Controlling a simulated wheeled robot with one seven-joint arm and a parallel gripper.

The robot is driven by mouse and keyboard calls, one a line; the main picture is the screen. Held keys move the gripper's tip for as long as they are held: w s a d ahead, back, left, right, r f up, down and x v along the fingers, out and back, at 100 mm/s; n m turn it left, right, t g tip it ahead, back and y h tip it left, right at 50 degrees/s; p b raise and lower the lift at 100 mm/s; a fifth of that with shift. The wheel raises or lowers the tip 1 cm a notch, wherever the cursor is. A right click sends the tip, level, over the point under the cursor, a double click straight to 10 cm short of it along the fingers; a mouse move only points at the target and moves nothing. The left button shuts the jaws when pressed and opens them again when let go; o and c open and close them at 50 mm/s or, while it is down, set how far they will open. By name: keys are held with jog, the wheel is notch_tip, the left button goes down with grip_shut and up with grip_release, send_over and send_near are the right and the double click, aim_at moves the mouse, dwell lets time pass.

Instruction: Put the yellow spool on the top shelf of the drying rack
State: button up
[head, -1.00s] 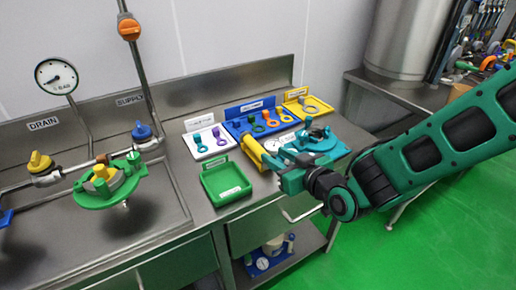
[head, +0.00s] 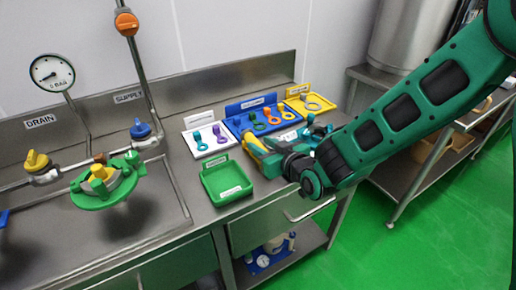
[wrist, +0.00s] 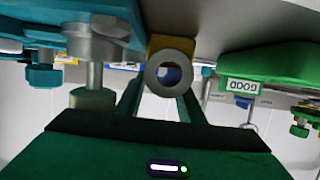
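The yellow spool (head: 255,143) lies at the right end of the steel counter, partly covered by my gripper (head: 262,160). In the wrist view its grey ring-shaped end (wrist: 151,72) faces the camera, with a hole in the middle. My gripper's two dark green fingers (wrist: 160,105) reach toward it, one on each side. Whether they touch or squeeze it cannot be told. I cannot pick out a drying rack in these frames.
A green tray (head: 207,189) marked GOOD stands left of my gripper. A teal device (wrist: 95,40) with a metal fitting is close beside the fingers. White (head: 191,152), blue (head: 231,127) and yellow (head: 319,97) trays with tools line the back. A steel table (head: 402,190) stands right.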

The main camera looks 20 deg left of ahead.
jog(key=shift+s+a, duration=0.1)
grip_shut()
jog(key=shift+r, duration=0.1)
jog(key=shift+r, duration=0.75)
jog(key=r, duration=0.3)
jog(key=shift+s+a, duration=0.25)
jog(key=shift+s, duration=0.05)
jog(key=s+a+r, duration=0.6)
jog(key=s, duration=0.3)
jog(key=shift+a+r, duration=0.2)
jog(key=shift+a, duration=0.05)
